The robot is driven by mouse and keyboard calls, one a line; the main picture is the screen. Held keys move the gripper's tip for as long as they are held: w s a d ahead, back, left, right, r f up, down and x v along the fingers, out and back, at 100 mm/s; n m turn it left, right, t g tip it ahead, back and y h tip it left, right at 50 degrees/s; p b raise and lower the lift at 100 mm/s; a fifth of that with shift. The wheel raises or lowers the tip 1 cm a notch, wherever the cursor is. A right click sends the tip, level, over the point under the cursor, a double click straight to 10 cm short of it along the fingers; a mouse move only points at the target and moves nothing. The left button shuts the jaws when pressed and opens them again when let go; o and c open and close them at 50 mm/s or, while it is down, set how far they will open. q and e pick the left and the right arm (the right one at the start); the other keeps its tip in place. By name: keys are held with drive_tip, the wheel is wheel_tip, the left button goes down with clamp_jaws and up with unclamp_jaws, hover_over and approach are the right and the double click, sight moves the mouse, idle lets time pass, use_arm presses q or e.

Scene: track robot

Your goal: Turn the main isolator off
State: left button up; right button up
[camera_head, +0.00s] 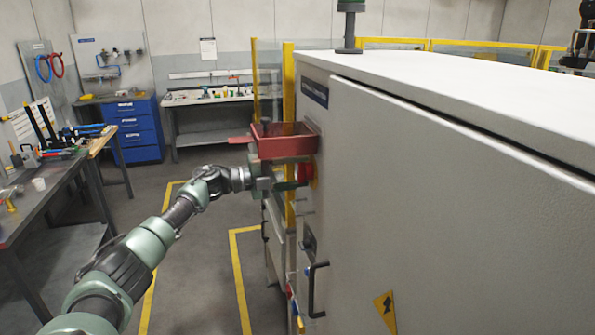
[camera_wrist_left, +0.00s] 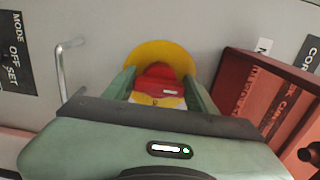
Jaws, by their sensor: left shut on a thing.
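The main isolator is a red knob (camera_wrist_left: 160,77) on a round yellow plate (camera_wrist_left: 180,52), on the grey cabinet front. In the wrist view the fingers of my left gripper (camera_wrist_left: 163,95) stand on both sides of the knob and are shut on it. In the head view my left arm reaches from the lower left to the cabinet, and the left gripper (camera_head: 278,180) is at the red knob (camera_head: 304,172). The gripper body hides the lower part of the knob in the wrist view. My right gripper is not in view.
A red box (camera_head: 286,140) is fixed to the cabinet just above the knob; it is also beside the gripper in the wrist view (camera_wrist_left: 262,100). A black handle (camera_head: 313,290) sticks out from the cabinet (camera_head: 430,190). A workbench (camera_head: 50,195) stands at left.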

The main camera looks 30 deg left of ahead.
use_arm(q)
drive_tip(key=o, duration=1)
drive_tip(key=shift+f, duration=0.1)
drive_tip(key=b+v, duration=0.4)
drive_tip(key=v, duration=0.3)
drive_tip(key=shift+s+a, duration=0.2)
drive_tip(key=shift+s, duration=0.05)
